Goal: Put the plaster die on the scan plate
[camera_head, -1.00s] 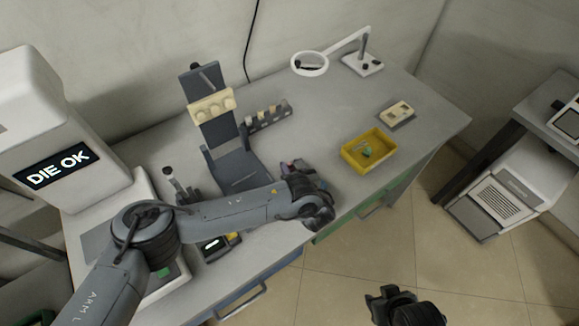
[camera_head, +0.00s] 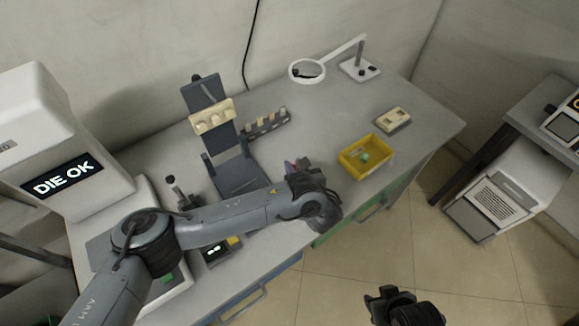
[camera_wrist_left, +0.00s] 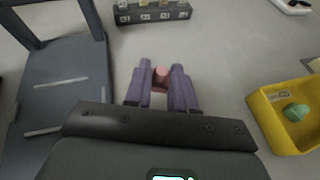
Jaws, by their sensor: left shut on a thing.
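My left gripper (camera_head: 297,167) is above the front part of the workbench. In the left wrist view its two purple fingers (camera_wrist_left: 162,84) are shut on a small pink piece (camera_wrist_left: 161,75), mostly hidden between them; I cannot tell for sure that it is the plaster die. A dark rack (camera_head: 262,126) with several small cream and grey dies stands behind the gripper; it also shows in the left wrist view (camera_wrist_left: 152,16). A grey plate (camera_head: 100,247), perhaps the scan plate, lies before the white machine (camera_head: 70,150) reading "DIE OK". My right gripper (camera_head: 380,298) hangs over the floor; its jaws are unclear.
A yellow bin (camera_head: 350,168) with a green piece (camera_head: 364,157) is right of the left gripper. A dark stand (camera_head: 240,175) carries a cream block (camera_head: 212,117). A cream part on a grey pad (camera_head: 393,120) and a ring magnifier (camera_head: 307,70) sit farther back.

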